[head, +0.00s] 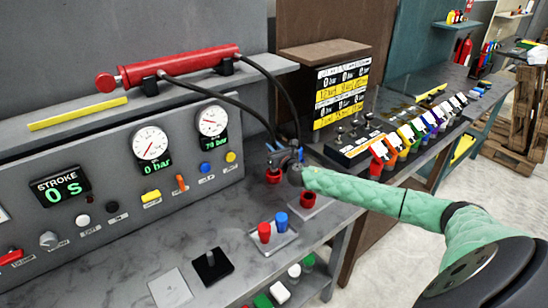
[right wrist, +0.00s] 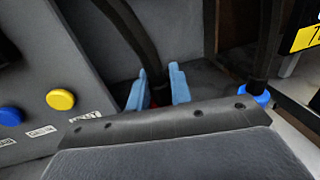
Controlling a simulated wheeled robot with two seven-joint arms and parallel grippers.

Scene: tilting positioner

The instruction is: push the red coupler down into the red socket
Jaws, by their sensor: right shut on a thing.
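My right gripper (head: 284,152) is at the back of the bench, beside the grey panel's right end. In the head view a red part (head: 273,176) shows just under the gripper; I cannot tell coupler from socket there. Another red part (head: 308,199) sits on a small plate to the right. How deep the coupler sits is hidden. My left gripper is not in view.
A blue coupler (right wrist: 256,95) on a second hose stands to the right. A red and a blue plug (head: 280,222) stand on a plate in front. The grey panel (head: 110,190) with gauges is at left. Colored blocks (head: 405,135) line the bench at right.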

